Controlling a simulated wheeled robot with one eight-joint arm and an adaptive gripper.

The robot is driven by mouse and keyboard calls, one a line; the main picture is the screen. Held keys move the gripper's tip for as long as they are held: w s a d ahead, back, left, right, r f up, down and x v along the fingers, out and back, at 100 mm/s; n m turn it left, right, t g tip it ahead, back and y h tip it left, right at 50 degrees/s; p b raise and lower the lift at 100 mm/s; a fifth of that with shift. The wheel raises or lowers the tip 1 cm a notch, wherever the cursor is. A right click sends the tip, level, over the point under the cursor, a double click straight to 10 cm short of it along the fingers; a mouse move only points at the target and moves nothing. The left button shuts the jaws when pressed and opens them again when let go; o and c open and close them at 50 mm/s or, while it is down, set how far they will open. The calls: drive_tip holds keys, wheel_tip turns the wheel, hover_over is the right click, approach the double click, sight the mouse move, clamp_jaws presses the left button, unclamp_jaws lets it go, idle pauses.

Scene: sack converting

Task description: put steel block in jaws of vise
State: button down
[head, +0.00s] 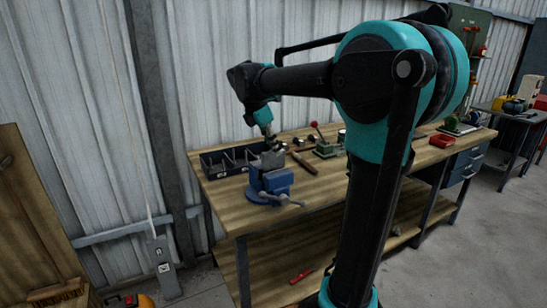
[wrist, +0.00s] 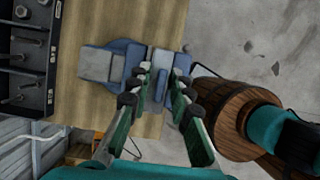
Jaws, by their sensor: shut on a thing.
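The blue vise (head: 270,184) stands at the near left corner of the wooden bench, and its blue body (wrist: 125,55) fills the middle of the wrist view. My gripper (head: 271,143) is directly above the vise, pointing down; in the wrist view its two fingers (wrist: 162,75) reach over the jaw end. It is shut on the steel block (wrist: 160,60), a pale grey piece between the fingertips. The block is at the jaws, but I cannot tell whether it is down between them or just above. The fingers partly hide the jaws.
A dark compartment bin (head: 226,161) with bolts stands left of the vise. Tools and a red-knobbed green device (head: 324,148) lie farther along the bench (head: 225,198). A wooden barrel (wrist: 225,105) shows at right in the wrist view.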

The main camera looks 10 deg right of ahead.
sight(271, 151)
drive_tip(key=shift+f, duration=1.85)
drive_tip(key=shift+f, duration=0.1)
drive_tip(key=c, duration=1.4)
unclamp_jaws()
drive_tip(key=shift+o, duration=0.2)
drive_tip(key=v, duration=1.2)
